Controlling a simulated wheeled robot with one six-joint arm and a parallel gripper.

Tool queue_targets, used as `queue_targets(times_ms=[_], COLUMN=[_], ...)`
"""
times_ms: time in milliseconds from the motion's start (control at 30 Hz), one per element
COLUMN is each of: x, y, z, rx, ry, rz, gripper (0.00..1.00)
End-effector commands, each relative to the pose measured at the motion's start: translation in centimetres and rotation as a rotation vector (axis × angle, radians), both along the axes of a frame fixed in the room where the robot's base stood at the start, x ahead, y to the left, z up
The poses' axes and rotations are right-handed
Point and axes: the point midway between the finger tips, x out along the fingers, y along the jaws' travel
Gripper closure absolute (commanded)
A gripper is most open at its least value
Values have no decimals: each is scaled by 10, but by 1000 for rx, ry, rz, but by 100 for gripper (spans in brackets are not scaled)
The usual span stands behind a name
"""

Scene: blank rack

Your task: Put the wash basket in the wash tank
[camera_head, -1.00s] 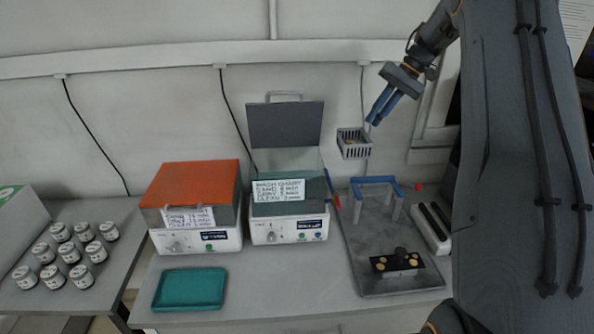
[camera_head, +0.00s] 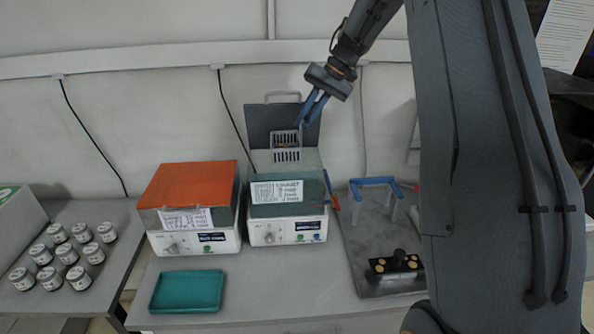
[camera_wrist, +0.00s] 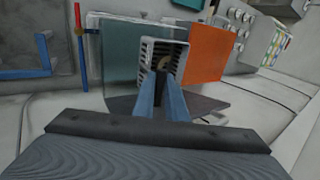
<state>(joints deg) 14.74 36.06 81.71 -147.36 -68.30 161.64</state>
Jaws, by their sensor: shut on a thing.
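The wash basket (camera_head: 286,147) is a small grey slotted basket, held in the air in front of the raised dark lid of the wash tank (camera_head: 289,212). My gripper (camera_head: 303,122) is shut on the basket. In the wrist view the basket (camera_wrist: 162,50) shows beyond my blue fingers (camera_wrist: 160,95), with something brownish inside it. The wash tank is a white-fronted unit with a greenish see-through upper part, a handwritten label and its lid up. The basket appears above the tank in the head view; its exact height over the opening is hard to tell.
A unit with an orange lid (camera_head: 189,184) stands left of the tank. A teal tray (camera_head: 187,291) lies in front. A blue-topped stand (camera_head: 375,183) and a black fixture (camera_head: 396,266) are on the right. Several jars (camera_head: 65,255) stand on the left table.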

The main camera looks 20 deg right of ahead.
Motion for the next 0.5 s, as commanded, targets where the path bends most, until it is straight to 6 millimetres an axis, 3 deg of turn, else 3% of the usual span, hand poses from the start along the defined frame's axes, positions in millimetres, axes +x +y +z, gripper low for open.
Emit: queue_targets(times_ms=[133,500], x=[1,0], y=[12,7], z=[1,-47], rx=[1,1], ry=[0,3], rz=[-4,-10], gripper=[100,100])
